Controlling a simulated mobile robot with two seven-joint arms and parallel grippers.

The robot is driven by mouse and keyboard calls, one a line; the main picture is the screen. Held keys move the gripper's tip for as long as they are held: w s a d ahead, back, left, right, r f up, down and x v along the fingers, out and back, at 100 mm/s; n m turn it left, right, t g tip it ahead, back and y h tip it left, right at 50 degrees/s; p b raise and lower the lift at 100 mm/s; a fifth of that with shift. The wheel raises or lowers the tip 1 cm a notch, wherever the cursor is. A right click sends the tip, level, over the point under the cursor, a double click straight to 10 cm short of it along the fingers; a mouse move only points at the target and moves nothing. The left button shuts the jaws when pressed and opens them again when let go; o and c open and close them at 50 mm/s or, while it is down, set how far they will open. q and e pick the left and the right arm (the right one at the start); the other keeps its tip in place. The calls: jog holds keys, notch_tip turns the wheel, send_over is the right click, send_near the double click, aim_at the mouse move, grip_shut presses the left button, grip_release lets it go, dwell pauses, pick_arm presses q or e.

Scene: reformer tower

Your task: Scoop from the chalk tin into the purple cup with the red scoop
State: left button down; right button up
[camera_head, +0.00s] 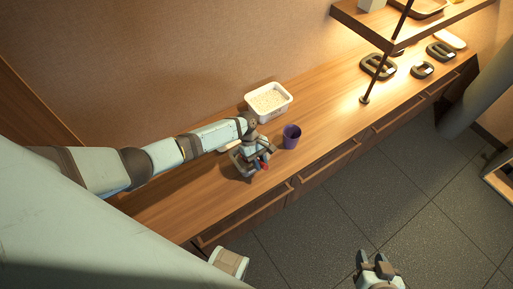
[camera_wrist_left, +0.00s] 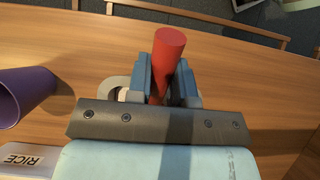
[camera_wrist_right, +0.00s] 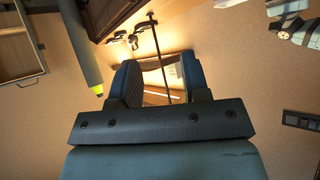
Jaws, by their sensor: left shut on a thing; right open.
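A white tin (camera_head: 268,116) with pale grainy contents stands on the wooden counter by the wall. The part of a white tin in the left wrist view (camera_wrist_left: 28,158) bears the label RICE; no chalk label shows. The purple cup (camera_head: 291,138) stands upright in front of the tin, and also shows in the left wrist view (camera_wrist_left: 22,95). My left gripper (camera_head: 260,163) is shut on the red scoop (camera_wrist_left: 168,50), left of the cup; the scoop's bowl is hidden. My right gripper (camera_head: 371,261) is open and empty over the floor.
A shelf (camera_head: 420,25) on a dark post rises at the right. Several dark handled objects (camera_head: 379,66) lie below it. A pale object (camera_head: 230,149) is mostly hidden behind my left arm. Drawers with handles line the counter front.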

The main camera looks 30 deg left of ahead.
aim_at(266, 168)
pick_arm(q)
jog(key=d+y+p, duration=0.1)
jog(key=p, duration=0.1)
jog(key=s+d+t+y+p, duration=0.1)
jog(key=p, duration=0.2)
jog(key=s+d+t+y+p, duration=0.1)
jog(key=y+p, duration=0.1)
jog(key=shift+d+r, duration=0.2)
jog(key=shift+r, duration=0.1)
jog(key=s+d+r+t+y+p, duration=0.1)
jog(key=d+r+p, duration=0.3)
jog(key=p, duration=0.4)
jog(key=shift+s+d+r+y, duration=0.15)
jog(key=shift+s+r+y, duration=0.15)
jog(key=shift+s+y, duration=0.4)
pick_arm(e)
notch_tip(266, 168, up, 14)
jog(key=d, duration=0.1)
jog(key=shift+s+f+n, duration=0.2)
jog(key=shift+s+n, duration=0.1)
jog(key=shift+s, duration=0.15)
pick_arm(q)
jog(key=shift+s, duration=0.1)
pick_arm(e)
jog(key=shift+r+t, duration=0.15)
jog(key=shift+t, duration=0.15)
